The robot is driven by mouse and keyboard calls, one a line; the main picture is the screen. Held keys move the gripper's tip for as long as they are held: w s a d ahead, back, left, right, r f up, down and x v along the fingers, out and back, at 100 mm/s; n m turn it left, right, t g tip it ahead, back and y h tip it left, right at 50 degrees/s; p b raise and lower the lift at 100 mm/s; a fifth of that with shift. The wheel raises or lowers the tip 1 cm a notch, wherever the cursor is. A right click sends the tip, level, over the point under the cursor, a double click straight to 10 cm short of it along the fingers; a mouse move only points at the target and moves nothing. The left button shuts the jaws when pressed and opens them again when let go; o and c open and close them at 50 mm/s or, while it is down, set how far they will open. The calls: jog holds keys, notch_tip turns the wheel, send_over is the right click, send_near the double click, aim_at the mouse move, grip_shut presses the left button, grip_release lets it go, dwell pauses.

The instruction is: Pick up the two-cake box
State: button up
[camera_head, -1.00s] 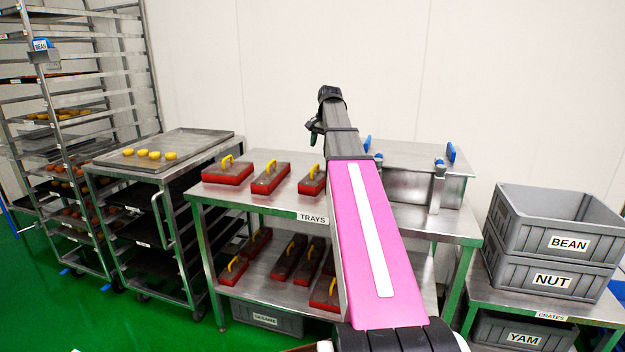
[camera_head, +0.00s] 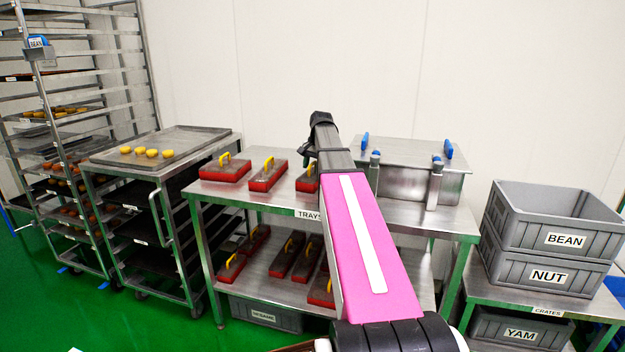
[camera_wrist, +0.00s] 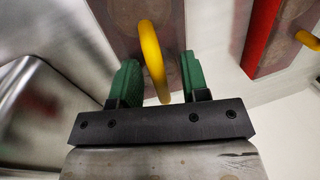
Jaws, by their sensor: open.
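Three red boxes with dark lids and yellow handles stand on the steel table top: a left one (camera_head: 225,170), a middle one (camera_head: 267,175) and a right one (camera_head: 306,182), partly hidden by my arm. The handle rises from a brownish lid (camera_wrist: 122,22). The fingers appear apart from the handle.
A steel bin (camera_head: 405,182) with blue handles stands right of the boxes. More red boxes (camera_head: 285,258) lie on the lower shelf. Grey crates (camera_head: 552,240) stand at right; a tray rack (camera_head: 150,200) stands at left. Another red box (camera_wrist: 262,40) is close in the wrist view.

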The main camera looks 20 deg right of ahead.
grip_shut()
jog(key=shift+r, duration=0.15)
